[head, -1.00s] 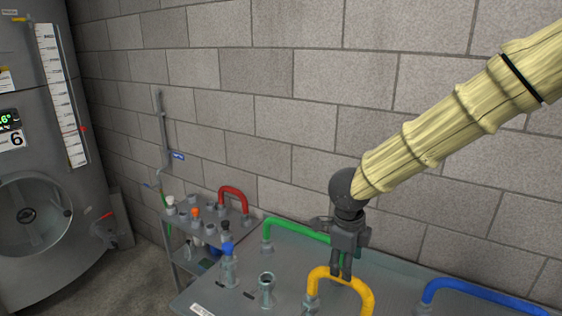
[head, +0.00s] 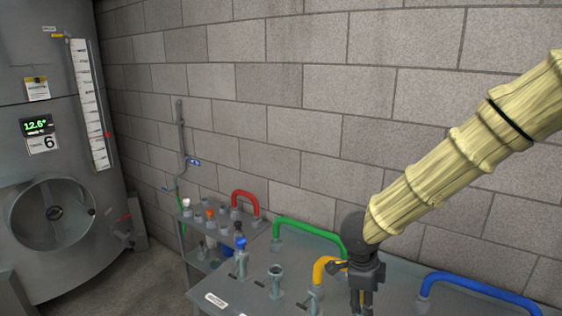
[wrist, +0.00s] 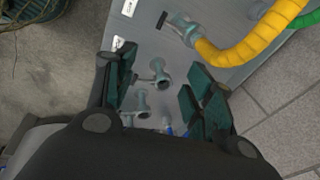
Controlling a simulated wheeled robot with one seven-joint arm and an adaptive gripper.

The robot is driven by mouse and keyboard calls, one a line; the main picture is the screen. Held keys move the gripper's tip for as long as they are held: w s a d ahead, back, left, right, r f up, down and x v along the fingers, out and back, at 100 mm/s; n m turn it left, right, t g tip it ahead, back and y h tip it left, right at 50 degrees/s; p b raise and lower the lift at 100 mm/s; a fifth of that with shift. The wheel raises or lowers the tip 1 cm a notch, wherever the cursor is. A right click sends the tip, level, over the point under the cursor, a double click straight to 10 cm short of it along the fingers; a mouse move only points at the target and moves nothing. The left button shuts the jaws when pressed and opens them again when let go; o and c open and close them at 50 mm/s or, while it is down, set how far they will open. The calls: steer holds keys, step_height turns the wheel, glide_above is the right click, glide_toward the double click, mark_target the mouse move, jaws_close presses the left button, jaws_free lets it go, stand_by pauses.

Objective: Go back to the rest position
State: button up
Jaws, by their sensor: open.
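My gripper (head: 362,300) is over the grey table, in front of the yellow hose (head: 325,268), which it partly hides in the head view. In the wrist view my gripper (wrist: 160,95) has its two dark fingers spread apart, with nothing held between them. The yellow hose (wrist: 240,50) lies beyond the fingers there, at the upper right. My arm, in a pale yellow sleeve, comes in from the right in the head view.
A green hose (head: 310,226) and a blue hose (head: 480,285) are on the table (head: 395,290). An open port (head: 275,280) and a blue-capped port (head: 241,258) stand at its left. A trolley (head: 205,262) with a red hose (head: 246,196) is behind. A tank (head: 50,150) stands left; a block wall runs behind.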

steer(key=s+d+f+n, duration=0.2)
steer(key=s+f+n, duration=0.2)
steer(key=f, duration=0.4)
steer(key=s+d+f+n, duration=0.1)
steer(key=s+f+n, duration=0.3)
steer(key=f, duration=0.4)
steer(key=s+d+f+n+t+h, duration=0.1)
steer(key=s+f+n, duration=0.3)
steer(key=f, duration=0.4)
steer(key=shift+s+d+f+n, duration=0.15)
steer(key=shift+s+d, duration=0.1)
steer(key=shift+d, duration=0.15)
steer(key=shift+s+d+r+n, duration=0.15)
steer(key=shift+s+d, duration=0.1)
steer(key=shift+d, duration=0.15)
steer(key=s+a+f+n+g+y, duration=0.15)
steer(key=s+f+n, duration=0.4)
steer(key=s, duration=0.55)
steer(key=s+a+f+n+g+y, duration=0.15)
steer(key=s+f+n, duration=0.35)
steer(key=s, duration=0.5)
step_height(320, 180, down, 8)
steer(key=b, duration=0.7)
steer(key=shift+s+a+m, duration=0.15)
steer(key=shift+a+m, duration=0.15)
steer(key=shift+m, duration=0.05)
steer(key=shift+r, duration=0.1)
steer(key=shift+c, duration=0.3)
